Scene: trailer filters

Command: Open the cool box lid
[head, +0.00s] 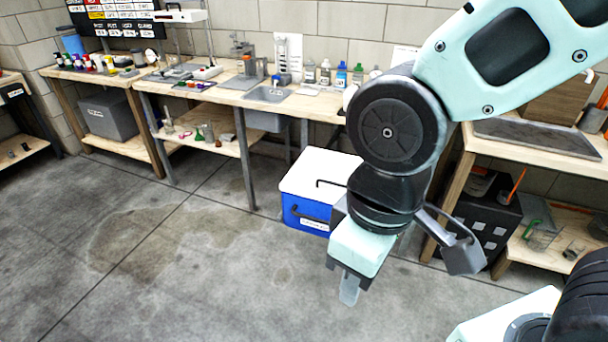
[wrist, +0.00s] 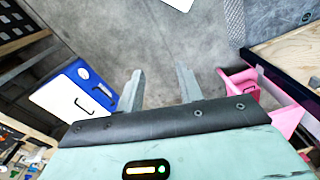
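The cool box is blue (head: 300,212) with a white lid (head: 318,170). It stands on the floor in front of the workbench, and its lid lies shut. A dark handle (head: 329,183) shows on the lid, partly beside my arm, which hides the box's right side. In the wrist view the blue body (wrist: 97,88) and white lid (wrist: 62,106) are at the left. My gripper (head: 349,290) points down in front of and to the right of the box, apart from it. In the wrist view its two fingers (wrist: 159,88) are spread with nothing between them.
A long workbench (head: 225,92) with a sink, bottles and tools runs along the wall behind the box. A second bench (head: 540,140) with a lower shelf stands at the right. A pink container (wrist: 285,112) shows in the wrist view. The floor at the left is clear.

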